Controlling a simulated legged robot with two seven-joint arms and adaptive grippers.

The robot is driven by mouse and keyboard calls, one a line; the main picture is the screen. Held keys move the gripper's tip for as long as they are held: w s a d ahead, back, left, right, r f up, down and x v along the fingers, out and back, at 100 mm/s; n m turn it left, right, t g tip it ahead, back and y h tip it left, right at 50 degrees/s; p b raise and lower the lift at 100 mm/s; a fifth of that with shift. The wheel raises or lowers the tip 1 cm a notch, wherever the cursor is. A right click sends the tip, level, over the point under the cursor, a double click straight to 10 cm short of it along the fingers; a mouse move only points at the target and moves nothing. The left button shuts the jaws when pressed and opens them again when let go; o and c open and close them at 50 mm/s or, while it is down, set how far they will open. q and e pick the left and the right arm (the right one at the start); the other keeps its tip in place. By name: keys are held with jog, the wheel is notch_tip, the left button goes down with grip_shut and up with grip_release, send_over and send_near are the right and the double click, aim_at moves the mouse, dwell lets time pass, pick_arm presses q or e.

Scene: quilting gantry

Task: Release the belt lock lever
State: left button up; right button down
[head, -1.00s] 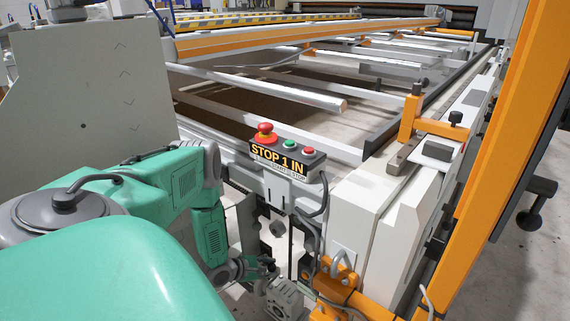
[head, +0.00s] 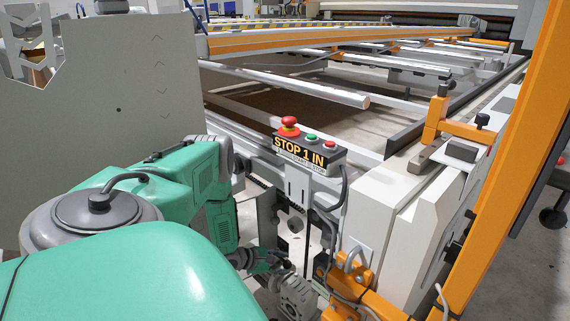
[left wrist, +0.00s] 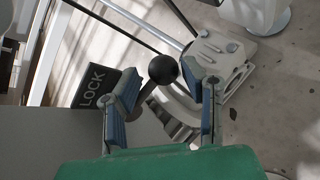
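The belt lock lever shows in the left wrist view as a dark rod with a round black knob (left wrist: 163,70). A black plate marked LOCK (left wrist: 97,88) is left of it. My left gripper (left wrist: 164,88) is open, its two blue-padded fingers on either side of the lever. The knob shows between the fingertips, with visible gaps on both sides; I see no contact. In the head view my left gripper (head: 272,264) is low beside the machine's front end, small and partly hidden by my green arm. The lever cannot be made out there. My right gripper is not in view.
A control box (head: 308,155) with a red stop button stands above the gripper. Orange fittings (head: 365,290) and a cable are close on its right. A large pale panel (head: 110,110) stands at left. An orange post (head: 500,160) rises at right. A pale slotted bracket (left wrist: 215,60) lies beyond the fingers.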

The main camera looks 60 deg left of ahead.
pick_arm(q)
jog(key=shift+r, duration=0.1)
jog(key=shift+w+r, duration=0.2)
jog(key=shift+r, duration=0.45)
notch_tip(320, 180, up, 8)
jog(key=shift+s+r, duration=0.15)
jog(key=shift+s, duration=0.1)
dwell(0.6)
